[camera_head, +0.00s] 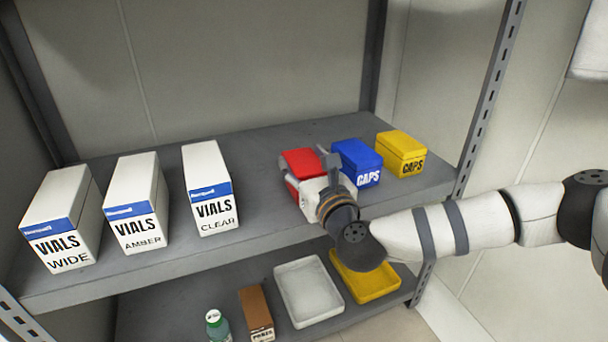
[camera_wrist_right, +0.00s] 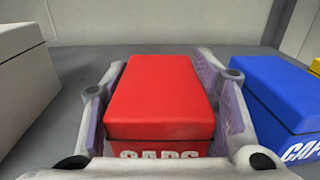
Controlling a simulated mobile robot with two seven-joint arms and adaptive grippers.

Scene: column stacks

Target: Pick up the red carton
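The red carton (camera_head: 301,161) stands on the upper shelf, just left of the blue carton. In the head view my right gripper (camera_head: 309,179) covers much of its front. In the right wrist view the red carton (camera_wrist_right: 160,95) sits between the two fingers of my right gripper (camera_wrist_right: 164,100), with its "CAPS" label partly hidden by the gripper's body. One finger is on each side, and a narrow gap shows on the right side. The gripper looks open around the carton, which rests on the shelf. My left gripper is not in view.
A blue carton (camera_head: 357,163) stands close to the right finger, with a yellow carton (camera_head: 401,153) beyond. White vials boxes (camera_head: 209,187) stand to the left. The lower shelf holds a white tray (camera_head: 283,272), yellow tray (camera_head: 392,289), brown box (camera_head: 254,306) and bottle (camera_head: 217,328).

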